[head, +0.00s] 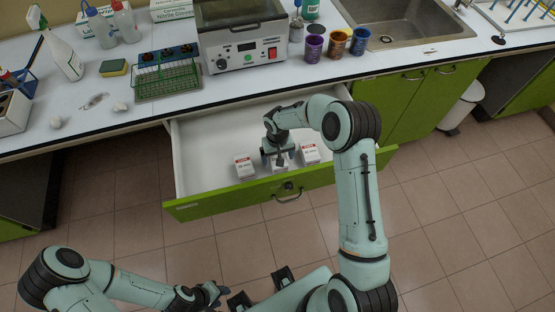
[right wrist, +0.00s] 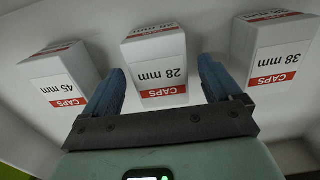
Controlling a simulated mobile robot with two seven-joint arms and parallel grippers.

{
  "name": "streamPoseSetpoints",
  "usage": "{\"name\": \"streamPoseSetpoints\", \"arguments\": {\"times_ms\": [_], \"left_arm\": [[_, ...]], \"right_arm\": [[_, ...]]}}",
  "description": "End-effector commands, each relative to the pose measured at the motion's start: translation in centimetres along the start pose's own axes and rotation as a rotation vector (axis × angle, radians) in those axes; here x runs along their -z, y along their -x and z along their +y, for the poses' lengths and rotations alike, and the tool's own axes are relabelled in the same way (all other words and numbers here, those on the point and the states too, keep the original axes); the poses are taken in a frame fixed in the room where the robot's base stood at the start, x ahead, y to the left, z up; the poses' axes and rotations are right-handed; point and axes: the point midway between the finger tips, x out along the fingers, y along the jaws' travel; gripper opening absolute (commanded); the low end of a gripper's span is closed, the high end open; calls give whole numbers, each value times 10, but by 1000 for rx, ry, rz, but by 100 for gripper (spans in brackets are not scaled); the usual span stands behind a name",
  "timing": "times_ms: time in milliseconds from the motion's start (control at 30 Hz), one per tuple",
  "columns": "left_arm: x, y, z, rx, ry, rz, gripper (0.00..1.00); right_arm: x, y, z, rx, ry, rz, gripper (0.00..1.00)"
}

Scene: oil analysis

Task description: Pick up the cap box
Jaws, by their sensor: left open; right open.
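Three white cap boxes with red bands stand in the open drawer (head: 215,140). In the right wrist view they are the 45 mm box (right wrist: 62,77) at left, the 28 mm box (right wrist: 155,62) in the middle and the 38 mm box (right wrist: 277,50) at right. My right gripper (head: 276,160) is in the drawer at the middle box, partly hiding it in the head view. Its two blue fingers are open, one on each side of the 28 mm box; I cannot tell whether they touch it. My left gripper (head: 213,293) is open and empty, low in the head view, away from the drawer.
The drawer's green front panel (head: 232,198) stands out from the counter. On the counter are a green tube rack (head: 167,82), a grey machine (head: 243,40), several coloured cups (head: 335,43) and a spray bottle (head: 62,52). A sink (head: 400,22) is at right.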

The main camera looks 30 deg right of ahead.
Motion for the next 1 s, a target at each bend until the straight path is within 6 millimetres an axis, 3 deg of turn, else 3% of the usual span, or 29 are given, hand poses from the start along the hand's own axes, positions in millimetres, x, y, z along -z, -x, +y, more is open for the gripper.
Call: {"name": "streamPoseSetpoints", "arguments": {"times_ms": [100, 367, 533, 1000], "left_arm": [[0, 1, 0, 0, 0, 0, 43], [0, 1, 0, 0, 0, 0, 43], [0, 1, 0, 0, 0, 0, 43], [0, 0, 0, 0, 0, 0, 43]], "right_arm": [[0, -11, 0, 0, -1, -1, 92], [0, -13, 0, 0, 0, 1, 92], [0, -13, 0, 0, 0, 1, 36], [1, -3, 0, 0, 0, 2, 35]]}}
